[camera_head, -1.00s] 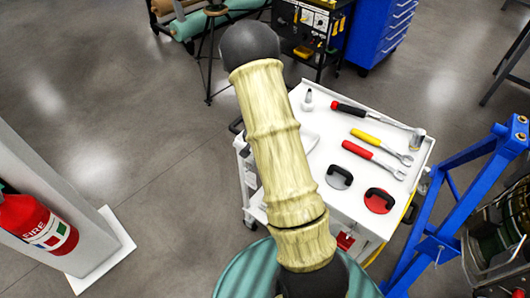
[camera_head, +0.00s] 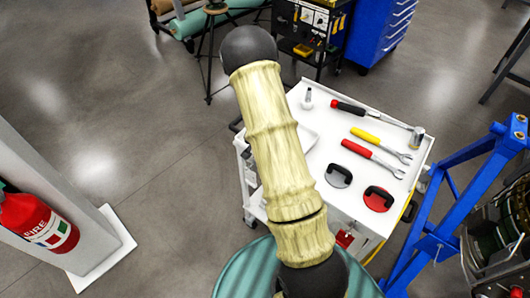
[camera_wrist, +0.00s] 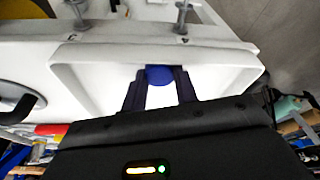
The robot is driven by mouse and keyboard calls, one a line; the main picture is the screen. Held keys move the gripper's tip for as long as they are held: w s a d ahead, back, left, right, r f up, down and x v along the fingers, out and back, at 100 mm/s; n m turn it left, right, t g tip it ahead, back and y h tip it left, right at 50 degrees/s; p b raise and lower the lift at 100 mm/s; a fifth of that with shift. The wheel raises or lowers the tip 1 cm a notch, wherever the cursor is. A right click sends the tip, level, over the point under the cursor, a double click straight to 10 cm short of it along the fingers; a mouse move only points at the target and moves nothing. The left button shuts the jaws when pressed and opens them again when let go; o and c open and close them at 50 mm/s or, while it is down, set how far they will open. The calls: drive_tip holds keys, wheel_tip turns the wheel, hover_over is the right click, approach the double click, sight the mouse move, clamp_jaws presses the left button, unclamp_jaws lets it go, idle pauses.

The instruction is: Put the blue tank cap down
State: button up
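In the wrist view the blue tank cap (camera_wrist: 159,75) sits between the tips of my gripper's (camera_wrist: 159,84) two dark fingers. The fingers are apart by about the cap's width and appear to touch it on both sides. The cap is over a shallow white tray (camera_wrist: 95,72); I cannot tell whether it touches the tray's floor. In the head view my arm hides the gripper and the cap; part of the white tray (camera_head: 307,136) shows just right of the arm, on the white cart (camera_head: 330,105).
A small metal piece (camera_head: 307,100) stands near the back corner. A blue frame (camera_head: 445,220) is at the right.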

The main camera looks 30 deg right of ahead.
drive_tip(key=shift+r, duration=0.15)
drive_tip(key=shift+c, duration=0.5)
wheel_tip(320, 180, up, 10)
drive_tip(key=b, duration=0.1)
idle(0.5)
drive_tip(key=s+a+n+t+y+p, duration=0.1)
drive_tip(key=s+a+n+y+p, duration=0.1)
drive_tip(key=a+n+p, duration=0.7)
drive_tip(key=s+a+p, duration=0.1)
drive_tip(key=a+p, duration=0.4)
drive_tip(key=p, duration=0.2)
drive_tip(key=shift+s+a+n, duration=0.3)
drive_tip(key=shift+s+a, duration=0.05)
drive_tip(key=shift+s, duration=0.05)
